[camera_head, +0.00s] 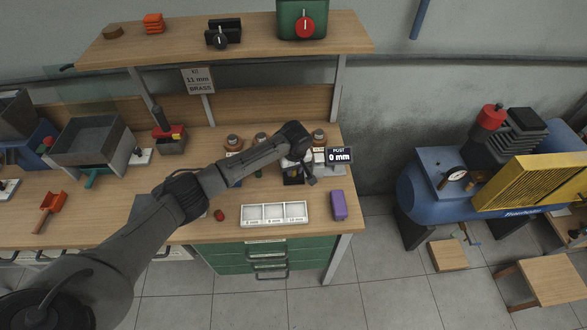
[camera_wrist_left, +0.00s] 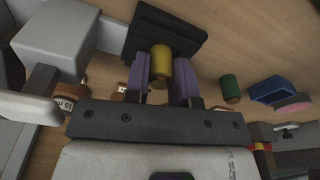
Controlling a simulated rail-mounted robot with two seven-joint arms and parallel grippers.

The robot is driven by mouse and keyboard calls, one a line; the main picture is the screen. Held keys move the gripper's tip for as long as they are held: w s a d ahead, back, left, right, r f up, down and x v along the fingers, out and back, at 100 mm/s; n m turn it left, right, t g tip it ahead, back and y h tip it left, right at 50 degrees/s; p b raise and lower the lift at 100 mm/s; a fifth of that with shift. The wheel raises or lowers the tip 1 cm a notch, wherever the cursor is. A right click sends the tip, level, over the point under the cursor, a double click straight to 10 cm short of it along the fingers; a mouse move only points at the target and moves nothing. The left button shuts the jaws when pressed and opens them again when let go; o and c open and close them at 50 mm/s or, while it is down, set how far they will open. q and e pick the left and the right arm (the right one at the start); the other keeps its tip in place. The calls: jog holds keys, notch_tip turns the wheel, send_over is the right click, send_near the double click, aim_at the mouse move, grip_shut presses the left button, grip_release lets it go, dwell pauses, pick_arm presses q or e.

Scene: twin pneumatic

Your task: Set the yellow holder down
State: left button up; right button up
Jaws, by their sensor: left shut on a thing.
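In the left wrist view the yellow holder (camera_wrist_left: 160,66), a short yellow cylinder, sits between the two purple-grey fingers of my left gripper (camera_wrist_left: 160,80). The gripper is shut on it. A dark block (camera_wrist_left: 166,33) lies just beyond the holder; I cannot tell whether they touch. In the head view my left gripper (camera_head: 297,168) is low over the right end of the bench, behind the white tray, and its wrist hides most of the holder. My right gripper is not in view.
A white three-compartment tray (camera_head: 274,223) and a purple block (camera_head: 339,205) stand at the bench's front right. A display reading 0 mm (camera_head: 339,156) is right of the gripper. A small red piece (camera_head: 219,215) lies left of the tray. A shelf (camera_head: 270,50) spans the back.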

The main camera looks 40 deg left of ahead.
aim_at(295, 178)
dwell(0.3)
pick_arm(q)
jog(key=o, duration=0.9)
jog(key=shift+f, duration=0.1)
notch_tip(295, 178, up, 12)
jog(key=d+p, duration=0.1)
jog(key=p, duration=0.1)
jog(key=shift+s+d, duration=0.15)
jog(key=shift+s, duration=0.2)
